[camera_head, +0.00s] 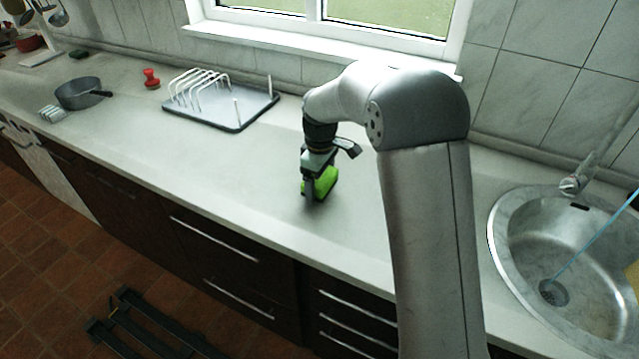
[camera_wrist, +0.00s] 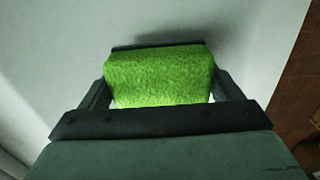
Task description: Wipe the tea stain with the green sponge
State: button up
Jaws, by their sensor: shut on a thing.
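The green sponge (camera_head: 325,182) is in the jaws of my gripper (camera_head: 314,190), over the pale countertop (camera_head: 250,190) in the middle of the head view. In the wrist view the sponge (camera_wrist: 158,76) fills the space between the fingers of my gripper (camera_wrist: 160,85), which are shut on it. The sponge is at or close above the counter; I cannot tell if it touches. No tea stain can be made out in either view; the gripper, sponge or arm may hide it.
A dish rack (camera_head: 222,108) stands at the back, left of my gripper. A grey pan (camera_head: 80,93) and a red object (camera_head: 151,79) are farther left. A round steel sink (camera_head: 570,260) with a tap (camera_head: 575,184) is at the right. The counter left of my gripper is clear.

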jog(key=shift+r+p, duration=1.75)
jog(key=shift+r, duration=1.05)
